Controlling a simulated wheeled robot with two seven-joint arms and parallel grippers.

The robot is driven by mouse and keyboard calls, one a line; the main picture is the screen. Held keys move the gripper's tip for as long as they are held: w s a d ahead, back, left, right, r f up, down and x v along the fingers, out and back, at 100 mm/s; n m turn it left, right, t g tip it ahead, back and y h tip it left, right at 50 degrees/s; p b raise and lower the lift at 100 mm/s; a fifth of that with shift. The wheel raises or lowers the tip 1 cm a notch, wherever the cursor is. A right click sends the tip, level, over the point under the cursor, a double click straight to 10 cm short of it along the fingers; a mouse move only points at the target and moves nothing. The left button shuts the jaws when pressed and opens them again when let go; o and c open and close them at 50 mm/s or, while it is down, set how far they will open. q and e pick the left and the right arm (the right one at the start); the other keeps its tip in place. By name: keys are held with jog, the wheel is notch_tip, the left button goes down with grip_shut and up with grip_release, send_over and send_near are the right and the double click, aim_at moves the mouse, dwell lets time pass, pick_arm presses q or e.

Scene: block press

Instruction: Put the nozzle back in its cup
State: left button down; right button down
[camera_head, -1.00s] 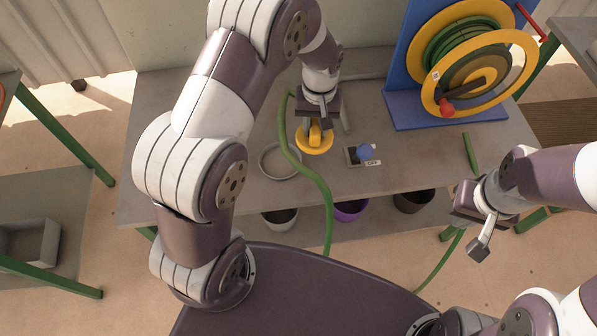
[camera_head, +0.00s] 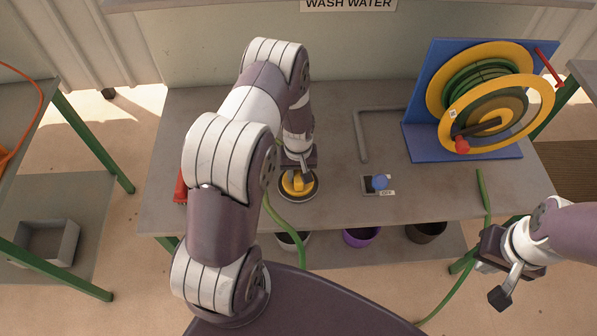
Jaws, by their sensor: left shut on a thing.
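The yellow nozzle (camera_head: 290,190) with its round yellow head is at the left middle of the bench. The green hose (camera_head: 292,232) runs from it over the front edge. My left gripper (camera_head: 298,175) comes down from above and is shut on the nozzle. The cup, a grey ring (camera_head: 316,190), shows as a dark-grey rim around the nozzle's head. The arm and gripper hide part of both, and I cannot tell whether the nozzle rests in the cup or hangs just above it. My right gripper (camera_head: 508,285) is off the bench's right front, empty; its finger gap is unclear.
A blue stand with a yellow hose reel (camera_head: 490,100) is at the bench's right back. A small plate with a blue knob (camera_head: 380,182) lies right of the cup. A grey bent pipe (camera_head: 361,140) lies behind. Several pots, one purple (camera_head: 361,236), stand below.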

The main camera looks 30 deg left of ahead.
pick_arm(q)
jog(key=shift+w+f, duration=0.15)
jog(key=shift+f, duration=0.65)
jog(key=c, duration=0.8)
grip_release()
